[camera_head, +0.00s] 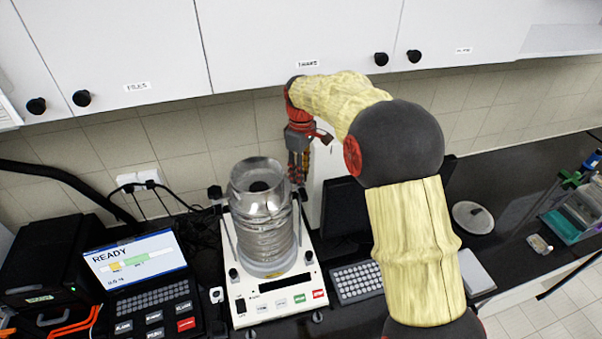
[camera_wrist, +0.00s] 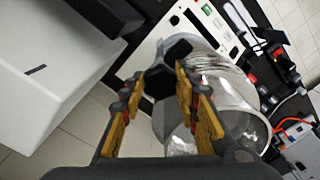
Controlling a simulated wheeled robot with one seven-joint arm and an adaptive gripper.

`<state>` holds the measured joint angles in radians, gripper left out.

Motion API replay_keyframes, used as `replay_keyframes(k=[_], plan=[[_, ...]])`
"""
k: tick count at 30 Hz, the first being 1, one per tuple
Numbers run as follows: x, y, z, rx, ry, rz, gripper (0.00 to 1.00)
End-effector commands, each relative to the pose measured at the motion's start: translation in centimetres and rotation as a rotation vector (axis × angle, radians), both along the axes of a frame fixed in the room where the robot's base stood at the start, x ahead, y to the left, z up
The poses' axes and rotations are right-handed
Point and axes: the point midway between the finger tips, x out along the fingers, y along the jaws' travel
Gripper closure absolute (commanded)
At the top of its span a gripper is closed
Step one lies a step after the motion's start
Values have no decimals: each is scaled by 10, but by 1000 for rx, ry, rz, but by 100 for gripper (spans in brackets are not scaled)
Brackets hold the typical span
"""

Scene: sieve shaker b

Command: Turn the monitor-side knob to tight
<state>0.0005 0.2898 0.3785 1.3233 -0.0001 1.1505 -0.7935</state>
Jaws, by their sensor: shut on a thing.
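The sieve shaker (camera_head: 243,309) is a white unit with a stack of metal sieves (camera_head: 268,235) clamped on top. My gripper (camera_head: 299,178) reaches down at the right of the stack, on the side of the dark monitor (camera_head: 345,208). In the wrist view a black knob (camera_wrist: 158,84) sits between the orange-padded fingers, and the gripper is shut on it. In the head view the fingers hide this knob. The other black knob (camera_head: 215,192) shows at the left of the stack. How tight either knob is cannot be told.
A control unit with a READY screen (camera_head: 135,262) stands left of the shaker. A keyboard (camera_head: 357,283) lies to the right. Wall cabinets (camera_head: 290,40) hang above the arm. A round white dish (camera_head: 472,217) sits farther right on the dark bench.

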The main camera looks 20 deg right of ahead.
Motion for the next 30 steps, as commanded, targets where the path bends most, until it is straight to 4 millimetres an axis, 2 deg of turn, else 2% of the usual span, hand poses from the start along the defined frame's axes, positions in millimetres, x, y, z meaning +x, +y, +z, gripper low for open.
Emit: replay_keyframes(k=[30], plan=[[6, -2, 1, -1, -3, 950, 94]])
